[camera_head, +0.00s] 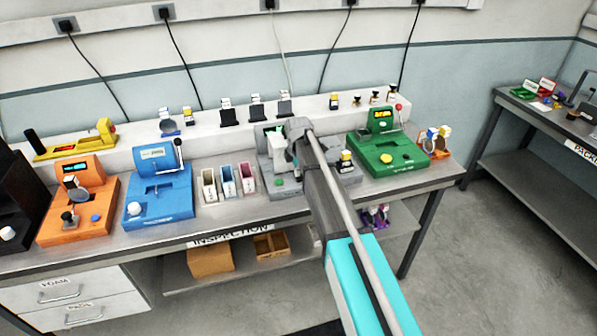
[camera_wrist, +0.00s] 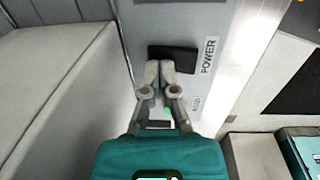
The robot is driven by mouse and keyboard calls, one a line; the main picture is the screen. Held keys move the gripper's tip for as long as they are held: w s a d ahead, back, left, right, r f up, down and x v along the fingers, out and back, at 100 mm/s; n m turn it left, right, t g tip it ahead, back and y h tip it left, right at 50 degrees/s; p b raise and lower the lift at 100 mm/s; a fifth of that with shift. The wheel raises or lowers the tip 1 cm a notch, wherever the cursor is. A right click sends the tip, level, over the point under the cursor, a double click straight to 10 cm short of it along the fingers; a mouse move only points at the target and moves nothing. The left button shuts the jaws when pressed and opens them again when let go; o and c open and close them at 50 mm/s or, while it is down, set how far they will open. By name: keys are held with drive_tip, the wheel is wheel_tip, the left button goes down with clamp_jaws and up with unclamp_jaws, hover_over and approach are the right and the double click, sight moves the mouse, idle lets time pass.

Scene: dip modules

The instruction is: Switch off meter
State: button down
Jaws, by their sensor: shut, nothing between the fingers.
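The meter (camera_head: 286,186) is a grey unit on the bench, right of centre in the head view and partly hidden behind my arm. In the wrist view its grey panel (camera_wrist: 222,22) fills the upper middle. A black switch (camera_wrist: 180,58) sits on it beside a label reading POWER. My gripper (camera_wrist: 159,66) is shut and empty, with its fingertips over the left lower edge of the black switch; I cannot tell whether they touch it. A small green spot (camera_wrist: 167,110) shows between the fingers. A second label (camera_wrist: 195,103) is too small to read surely.
A green unit (camera_head: 390,160) with a red-knobbed lever stands right of the meter. Three small open bins (camera_head: 228,180), a blue unit (camera_head: 160,200) and an orange unit (camera_head: 80,222) stand left. A shelf with small parts runs behind.

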drive_tip(key=shift+s, duration=0.1)
drive_tip(key=shift+s+d+r, duration=0.2)
drive_tip(key=shift+s+d, duration=0.1)
drive_tip(key=shift+s, duration=0.3)
drive_tip(key=shift+r+p, duration=0.15)
drive_tip(key=shift+p, duration=0.25)
wheel_tip(320, 180, up, 14)
drive_tip(key=w+p, duration=0.1)
drive_tip(key=p, duration=1.2)
drive_tip(key=shift+w+a+f+p, duration=0.2)
drive_tip(key=shift+w+p, duration=0.1)
drive_tip(key=shift+w, duration=0.05)
idle(0.4)
